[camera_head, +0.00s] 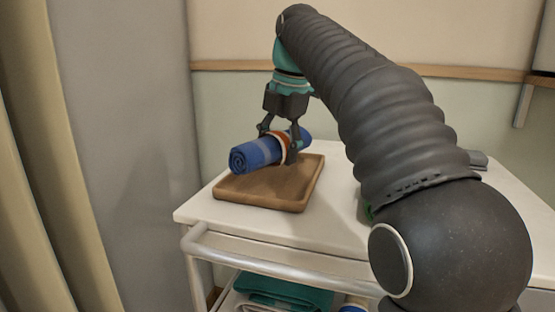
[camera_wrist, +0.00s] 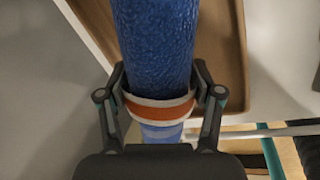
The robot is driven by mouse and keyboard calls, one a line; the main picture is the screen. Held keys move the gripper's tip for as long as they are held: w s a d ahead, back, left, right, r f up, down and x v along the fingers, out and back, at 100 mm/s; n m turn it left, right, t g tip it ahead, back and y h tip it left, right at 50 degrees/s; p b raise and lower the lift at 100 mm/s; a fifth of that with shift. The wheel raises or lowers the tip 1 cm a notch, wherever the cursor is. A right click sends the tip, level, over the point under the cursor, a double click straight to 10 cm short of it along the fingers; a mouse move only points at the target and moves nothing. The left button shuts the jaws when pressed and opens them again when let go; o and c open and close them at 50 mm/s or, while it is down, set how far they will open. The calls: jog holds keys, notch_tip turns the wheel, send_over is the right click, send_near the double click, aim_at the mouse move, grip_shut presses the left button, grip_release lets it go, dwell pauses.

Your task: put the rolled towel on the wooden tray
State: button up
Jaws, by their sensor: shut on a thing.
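The rolled towel (camera_head: 257,154) is blue with a paler stripe and an orange and white band around its middle. My gripper (camera_head: 281,142) is shut on it at the band. The wrist view also shows the towel (camera_wrist: 154,45) between the two fingers (camera_wrist: 160,100). The wooden tray (camera_head: 262,199) is brown and shallow with a raised rim, and lies on the white cart top. In the head view the towel is over the tray's back left part, its left end near the left rim. I cannot tell whether it touches the tray. The tray also shows in the wrist view (camera_wrist: 232,65).
The white cart top (camera_head: 338,222) has free room right of the tray. A metal rail (camera_head: 280,262) runs along its front. A small grey object (camera_head: 478,158) lies at the far right. Folded teal cloth (camera_head: 283,290) is on the shelf below. A curtain hangs at the left.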

aim_at(282, 136)
jog(key=shift+s+d+x, duration=0.1)
jog(key=shift+x, duration=0.55)
jog(key=shift+s+d+x, duration=0.1)
jog(key=shift+x, duration=0.55)
jog(key=shift+f, duration=0.15)
jog(key=o, duration=1.3)
jog(key=shift+v, duration=3.8)
